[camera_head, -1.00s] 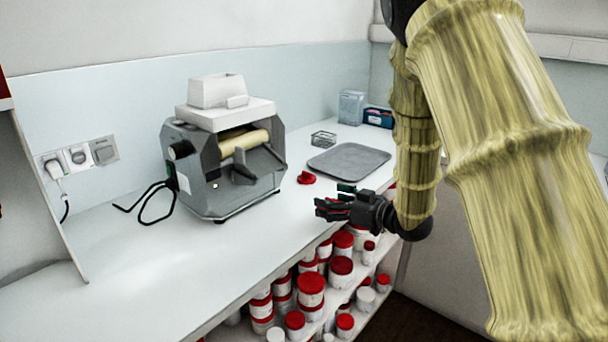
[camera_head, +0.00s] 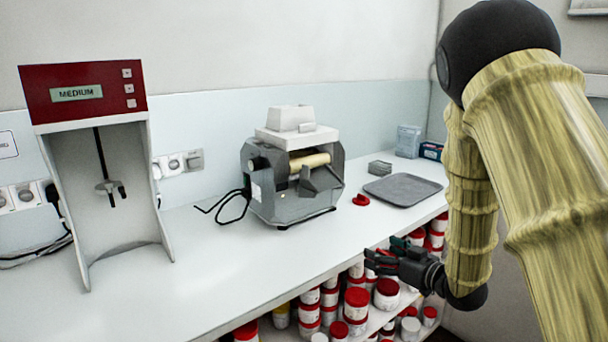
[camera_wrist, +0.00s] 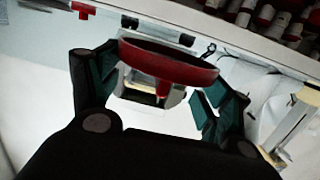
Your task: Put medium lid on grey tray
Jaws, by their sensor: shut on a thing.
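My gripper (camera_head: 378,258) is shut on a round red lid, held tilted between the fingers in front of the counter's front edge, above the shelf of tubs. The held lid (camera_wrist: 168,62) shows clearly in the wrist view between the dark green fingers (camera_wrist: 165,85). I take it to be the medium lid, but no size mark shows. The grey tray (camera_head: 403,190) lies flat and empty on the counter, farther back than my gripper. Another red piece, probably a lid (camera_head: 361,200), lies on the counter left of the tray.
A grey mill (camera_head: 290,180) with a cable stands left of the tray. A red-topped mixer marked MEDIUM (camera_head: 82,93) stands at the left. Red-lidded tubs (camera_head: 356,300) fill the shelves below the counter.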

